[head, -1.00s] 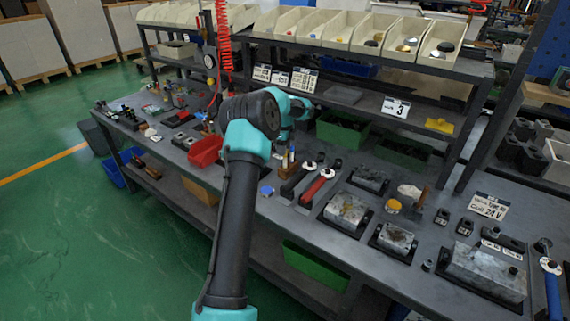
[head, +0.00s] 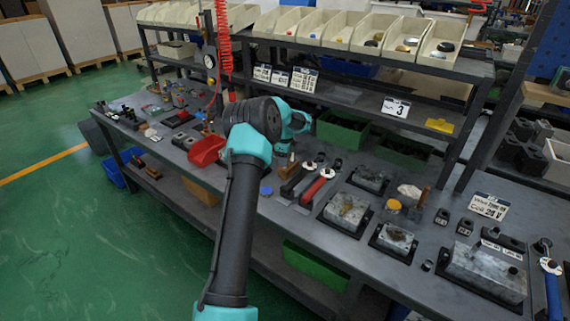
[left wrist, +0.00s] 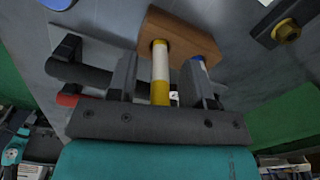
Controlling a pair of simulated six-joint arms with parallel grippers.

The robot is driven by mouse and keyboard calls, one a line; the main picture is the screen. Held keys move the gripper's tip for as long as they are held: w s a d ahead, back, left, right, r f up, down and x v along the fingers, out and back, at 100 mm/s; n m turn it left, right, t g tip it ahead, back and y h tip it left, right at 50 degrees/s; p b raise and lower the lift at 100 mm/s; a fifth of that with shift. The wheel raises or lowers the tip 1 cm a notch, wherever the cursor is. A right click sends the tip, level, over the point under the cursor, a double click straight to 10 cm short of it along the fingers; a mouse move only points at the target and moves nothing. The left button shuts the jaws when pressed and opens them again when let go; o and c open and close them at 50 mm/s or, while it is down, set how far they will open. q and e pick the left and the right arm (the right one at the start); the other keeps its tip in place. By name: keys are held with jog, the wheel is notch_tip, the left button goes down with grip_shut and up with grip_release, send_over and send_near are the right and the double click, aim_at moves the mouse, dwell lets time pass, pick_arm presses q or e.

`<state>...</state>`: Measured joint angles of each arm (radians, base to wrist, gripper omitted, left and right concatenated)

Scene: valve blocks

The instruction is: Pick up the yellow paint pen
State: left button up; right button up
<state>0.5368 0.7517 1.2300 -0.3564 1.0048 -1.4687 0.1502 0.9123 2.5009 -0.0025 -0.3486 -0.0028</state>
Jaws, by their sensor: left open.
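The yellow paint pen (left wrist: 160,75) has a white body and a yellow end. In the left wrist view it stands in a brown wooden holder (left wrist: 185,32). My left gripper (left wrist: 161,65) is open, with one finger on each side of the pen. A gap shows on the left of the pen; contact on the right cannot be told. A second pen with a blue band (left wrist: 198,68) is close to the right finger and partly hidden by it. In the head view my left gripper (head: 288,148) is over the holder (head: 288,165) and hides the pens. My right gripper is not in view.
Red-handled (head: 316,187) and black-handled tools lie right of the holder. A red bin (head: 206,152) stands to its left and a blue round piece (head: 266,191) lies in front. Metal valve blocks (head: 347,211) lie further right. A shelf with bins (head: 390,35) rises behind.

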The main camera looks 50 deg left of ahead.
pick_arm(q)
jog(key=shift+c, duration=0.4)
grip_shut()
notch_tip(320, 180, up, 10)
jog(key=shift+r, duration=0.1)
dwell(0.7)
dwell(0.4)
